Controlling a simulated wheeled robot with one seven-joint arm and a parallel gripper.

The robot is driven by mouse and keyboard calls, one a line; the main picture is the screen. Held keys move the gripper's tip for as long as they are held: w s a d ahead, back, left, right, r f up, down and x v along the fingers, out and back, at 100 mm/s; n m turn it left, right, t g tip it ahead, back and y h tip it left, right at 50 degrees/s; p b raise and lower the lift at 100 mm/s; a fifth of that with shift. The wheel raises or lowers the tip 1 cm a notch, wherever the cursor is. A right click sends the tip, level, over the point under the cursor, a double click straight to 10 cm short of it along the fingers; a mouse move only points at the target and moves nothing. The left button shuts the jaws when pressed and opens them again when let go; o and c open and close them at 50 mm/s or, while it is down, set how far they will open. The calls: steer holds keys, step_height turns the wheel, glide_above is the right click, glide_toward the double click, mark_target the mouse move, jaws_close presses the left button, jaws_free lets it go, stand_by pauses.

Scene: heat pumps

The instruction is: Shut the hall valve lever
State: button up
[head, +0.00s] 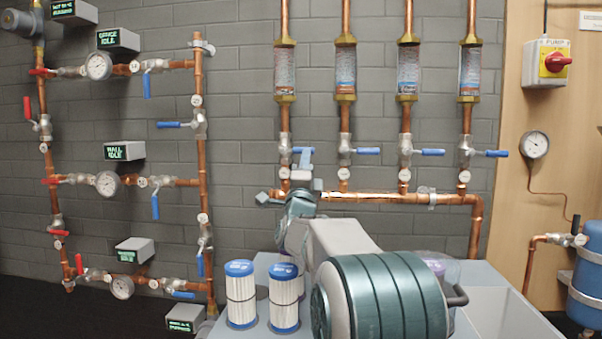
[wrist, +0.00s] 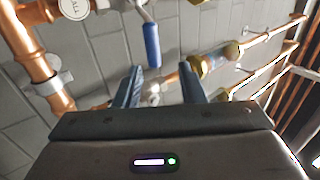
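In the wrist view a blue valve lever (wrist: 152,45) points down the picture from a metal valve at the top edge. A round white tag (wrist: 73,8) beside it reads partly "ALL". The lever looks roughly crosswise to its copper pipe. My gripper (wrist: 160,85) is open and empty, its fingers just below the lever tip and apart from it. In the head view my gripper (head: 303,155) is at the leftmost of the flow-tube valves and hides its lever. Farther left, a display (head: 124,151) reads "HALL IDLE", with a blue lever (head: 155,206) hanging down beside its gauge.
Other blue levers (head: 367,151) stick out rightward on the neighbouring pipes. A copper manifold (head: 400,198) runs below them. Blue-capped filters (head: 240,295) stand on the grey surface in front. A pump switch (head: 555,62) is at the right.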

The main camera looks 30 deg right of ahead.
steer(key=s+a, duration=0.5)
steer(key=s, duration=0.3)
steer(key=shift+a+p, duration=0.25)
steer(key=shift+p, duration=0.05)
steer(key=s+a+f+n+g+y+p, duration=0.1)
steer(key=s+a+n+g+y+p, duration=0.15)
steer(key=a+n+y+p, duration=0.5)
steer(key=s+a+f+n+g+y+p, duration=0.2)
steer(key=a+n+g+y+p, duration=0.3)
steer(key=n+p, duration=0.4)
steer(key=s+a+f+n+g+y+p, duration=0.1)
steer(key=s+a+n+g+p, duration=0.2)
steer(key=s+p, duration=0.4)
steer(key=s+a+f+n+g+p, duration=0.2)
steer(key=s+n+g+p, duration=0.3)
steer(key=s, duration=1.1)
steer(key=shift+a+g+y+p, duration=0.35)
steer(key=shift+a+g+p, duration=0.1)
steer(key=shift+g+p, duration=0.55)
